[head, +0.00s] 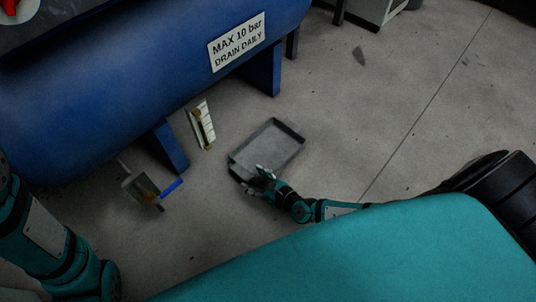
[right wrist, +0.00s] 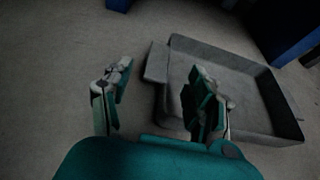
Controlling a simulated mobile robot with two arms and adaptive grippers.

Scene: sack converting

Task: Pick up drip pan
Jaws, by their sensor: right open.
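The drip pan (head: 270,146) is a grey, shallow rectangular tray on the concrete floor, in front of the blue tank. My right gripper (head: 262,176) is at its near left end in the head view. In the right wrist view the drip pan (right wrist: 240,72) fills the right side, with a flat lip or tab on its left end. My right gripper (right wrist: 160,100) is open there, with one finger over bare floor and the other in front of the pan. Nothing is held between the fingers. Contact with the pan cannot be told. My left gripper is not in view.
The blue tank (head: 130,70) on legs stands behind and left of the pan. A valve with a blue handle (head: 172,188) and a small gauge-like white piece (head: 201,124) are left of the pan.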

